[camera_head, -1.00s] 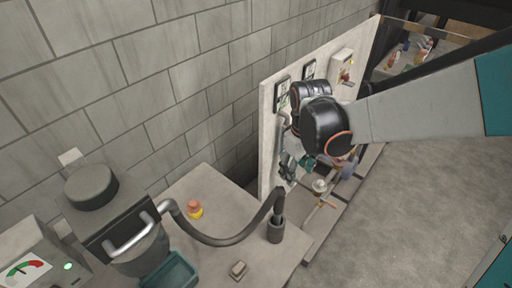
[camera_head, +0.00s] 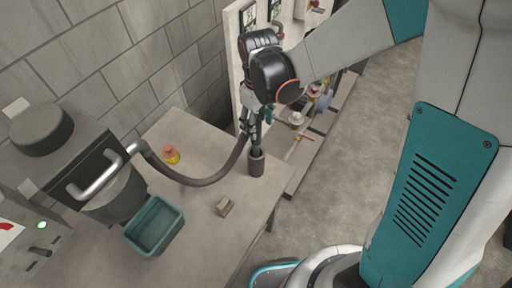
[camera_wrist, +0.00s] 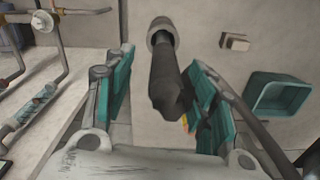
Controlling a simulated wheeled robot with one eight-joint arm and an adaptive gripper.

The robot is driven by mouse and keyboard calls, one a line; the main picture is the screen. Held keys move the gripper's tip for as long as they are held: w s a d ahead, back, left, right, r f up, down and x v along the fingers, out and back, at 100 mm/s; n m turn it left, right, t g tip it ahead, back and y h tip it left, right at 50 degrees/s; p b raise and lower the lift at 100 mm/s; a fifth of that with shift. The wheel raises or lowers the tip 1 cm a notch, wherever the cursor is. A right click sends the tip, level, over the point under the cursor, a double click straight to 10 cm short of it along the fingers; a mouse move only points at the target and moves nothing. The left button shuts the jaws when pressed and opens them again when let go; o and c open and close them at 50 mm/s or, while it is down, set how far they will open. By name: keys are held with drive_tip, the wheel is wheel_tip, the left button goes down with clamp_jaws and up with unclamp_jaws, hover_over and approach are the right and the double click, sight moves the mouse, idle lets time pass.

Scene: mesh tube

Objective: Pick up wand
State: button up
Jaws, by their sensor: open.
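The dark wand (camera_wrist: 170,80) stands in a small round grey holder (camera_head: 256,164) on the bench. A hose (camera_head: 190,180) runs to it from the machine at left. My gripper (camera_head: 253,122) is above the holder at the wand's upper end. In the wrist view, my gripper (camera_wrist: 160,68) is open, with one teal finger on each side of the wand. The wand lies between the fingers in that picture; I cannot tell whether either touches it. The holder also shows in the wrist view (camera_wrist: 160,32). The wand's lower end is hidden in the holder.
A teal tray (camera_head: 154,226), a small beige block (camera_head: 224,207) and a red-and-yellow button (camera_head: 171,154) are on the bench. A grey machine with a metal handle (camera_head: 98,180) stands at left. A panel with pipes and valves (camera_head: 297,118) rises behind my gripper.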

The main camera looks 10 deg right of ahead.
drive_tip(key=f+b, duration=0.1)
drive_tip(key=f, duration=0.1)
drive_tip(key=f+b, duration=0.1)
drive_tip(key=f, duration=0.1)
drive_tip(key=shift+s+a+f+b, duration=0.2)
drive_tip(key=shift+f+b, duration=0.1)
drive_tip(key=shift+f, duration=0.1)
drive_tip(key=shift+r, duration=0.1)
clamp_jaws()
wheel_tip(320, 180, up, 20)
drive_tip(key=p, duration=1.3)
